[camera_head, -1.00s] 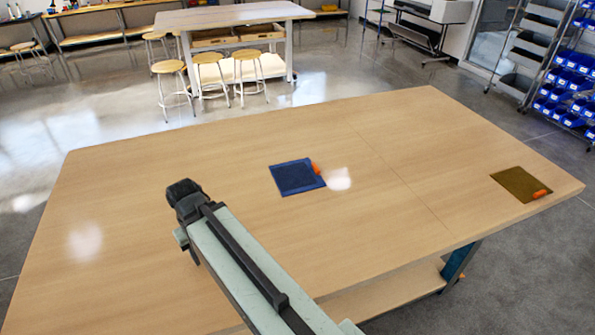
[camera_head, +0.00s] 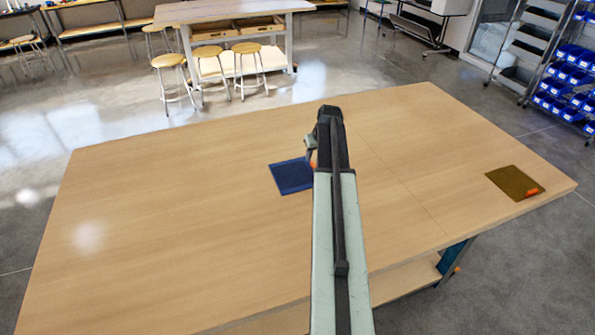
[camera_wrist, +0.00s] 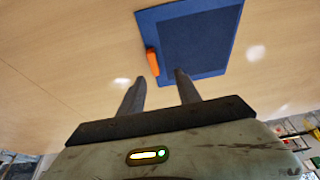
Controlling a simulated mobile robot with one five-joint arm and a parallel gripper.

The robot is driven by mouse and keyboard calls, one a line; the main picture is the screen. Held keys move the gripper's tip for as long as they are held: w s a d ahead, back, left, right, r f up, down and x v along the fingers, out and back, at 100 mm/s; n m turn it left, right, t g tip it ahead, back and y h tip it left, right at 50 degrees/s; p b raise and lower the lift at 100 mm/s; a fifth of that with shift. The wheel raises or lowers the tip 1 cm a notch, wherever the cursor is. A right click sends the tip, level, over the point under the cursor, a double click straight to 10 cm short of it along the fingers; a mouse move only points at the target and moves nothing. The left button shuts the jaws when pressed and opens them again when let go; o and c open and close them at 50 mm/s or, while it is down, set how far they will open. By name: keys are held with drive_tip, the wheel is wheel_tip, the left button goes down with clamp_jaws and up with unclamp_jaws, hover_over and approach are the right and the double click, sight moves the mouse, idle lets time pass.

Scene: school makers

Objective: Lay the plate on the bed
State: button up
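A flat blue square (camera_head: 289,177) lies on the wooden table, with an orange tab at its right edge. In the wrist view the blue square (camera_wrist: 222,16) has a darker inner panel, and the orange tab (camera_wrist: 153,62) is on its left edge. My gripper (camera_wrist: 160,78) is open and empty, its fingertips near the tab but apart from it. In the head view my arm hides part of the blue square. A flat brown square (camera_head: 514,183) with an orange tab (camera_head: 532,191) lies near the table's right corner. I cannot tell which square is the plate or the bed.
The wooden table (camera_head: 180,220) is otherwise clear, with wide free room to the left. A second table (camera_head: 228,12) with several stools stands behind. Racks with blue bins (camera_head: 565,80) stand at the far right, off the table.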

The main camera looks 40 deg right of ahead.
sight(314, 165)
drive_tip(key=shift+s+d+r, duration=0.1)
drive_tip(key=shift+s+d, duration=0.1)
drive_tip(key=shift+d, duration=0.5)
drive_tip(key=b+x, duration=0.7)
drive_tip(key=x, duration=0.1)
drive_tip(key=shift+s+a+f+b, duration=0.2)
drive_tip(key=shift+a+b, duration=0.05)
drive_tip(key=shift+b, duration=0.15)
drive_tip(key=shift+r, duration=0.2)
clamp_jaws()
